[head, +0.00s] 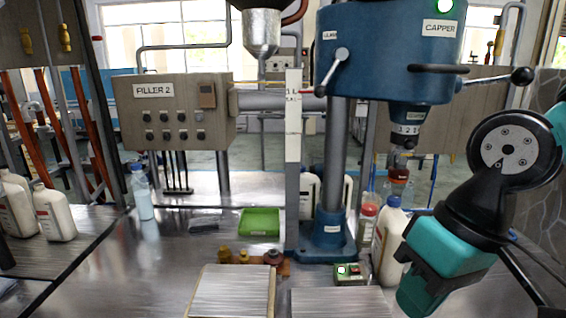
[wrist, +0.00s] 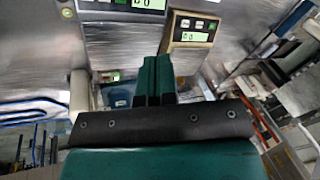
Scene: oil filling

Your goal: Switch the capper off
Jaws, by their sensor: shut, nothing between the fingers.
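The capper (head: 390,45) is a blue column machine at the upper middle right of the head view, with a green lamp (head: 445,6) lit on its head. Its blue base (head: 328,238) stands on the bench. A small green switch box (head: 350,273) sits on the bench in front of the base, with a lit green light and a red-and-dark switch. My gripper shows in the wrist view (wrist: 153,75) with its two teal fingers together and nothing between them. In the head view my arm comes down at the right beside the white bottle; the fingertips are not clear there.
A white bottle with a blue cap (head: 390,245) stands close right of the switch box. A green tray (head: 260,223) and small brass parts (head: 225,256) lie to the left. Two metal plates are at the front. The wrist view shows a scale display (wrist: 190,36).

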